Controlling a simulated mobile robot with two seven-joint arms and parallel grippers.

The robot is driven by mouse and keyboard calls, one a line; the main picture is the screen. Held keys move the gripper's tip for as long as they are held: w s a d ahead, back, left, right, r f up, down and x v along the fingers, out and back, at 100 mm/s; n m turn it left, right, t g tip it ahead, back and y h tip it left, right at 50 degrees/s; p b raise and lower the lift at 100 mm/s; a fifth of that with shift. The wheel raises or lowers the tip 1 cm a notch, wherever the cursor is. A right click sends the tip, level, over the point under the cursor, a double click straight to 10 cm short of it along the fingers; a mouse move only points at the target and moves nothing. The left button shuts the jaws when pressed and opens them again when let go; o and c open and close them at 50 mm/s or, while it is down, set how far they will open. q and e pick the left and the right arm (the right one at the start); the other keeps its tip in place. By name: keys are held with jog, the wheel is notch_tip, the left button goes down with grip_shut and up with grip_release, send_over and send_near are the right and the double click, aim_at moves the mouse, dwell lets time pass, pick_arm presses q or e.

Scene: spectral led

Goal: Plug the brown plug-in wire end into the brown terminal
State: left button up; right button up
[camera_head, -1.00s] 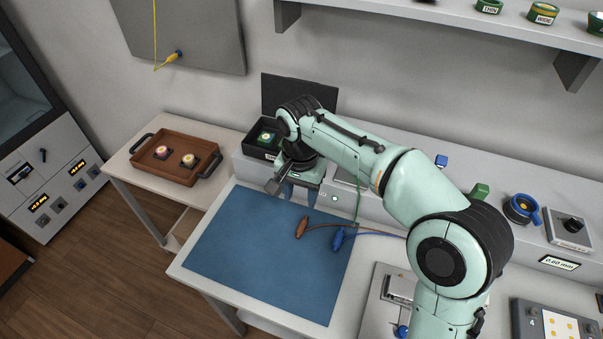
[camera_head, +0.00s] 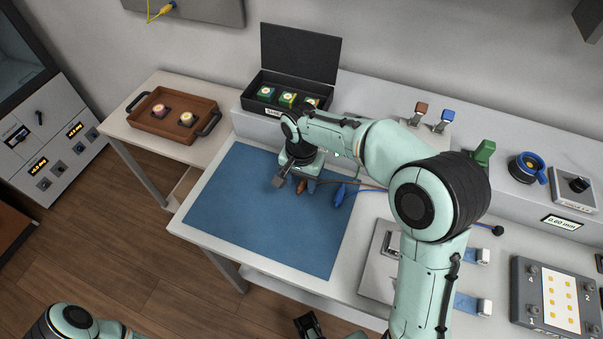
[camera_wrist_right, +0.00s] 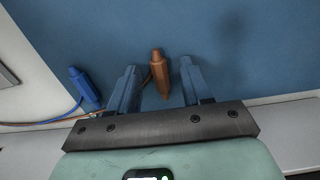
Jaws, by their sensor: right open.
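The brown plug-in wire end (camera_head: 301,187) lies on the blue mat (camera_head: 235,225); in the wrist view the brown plug (camera_wrist_right: 157,68) is between the two fingers. My right gripper (camera_wrist_right: 160,76) is open, one finger on each side of the plug, with gaps beside it. In the head view my right gripper (camera_head: 302,182) is low over the mat's back right part. I cannot tell how far above the plug it is. The brown terminal (camera_head: 421,109) stands on the back ledge, left of the blue terminal (camera_head: 445,120). My left gripper is not clearly seen.
A blue plug (camera_head: 340,195) lies just right of the brown one; it also shows in the wrist view (camera_wrist_right: 84,86). Their wires run right. An open black box (camera_head: 288,78) stands behind the mat, a brown tray (camera_head: 160,130) at left. The mat's front is clear.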

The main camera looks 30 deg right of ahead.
aim_at(301, 184)
grip_shut()
dwell(0.4)
jog(key=shift+r+p, duration=1.5)
jog(key=shift+r, duration=0.2)
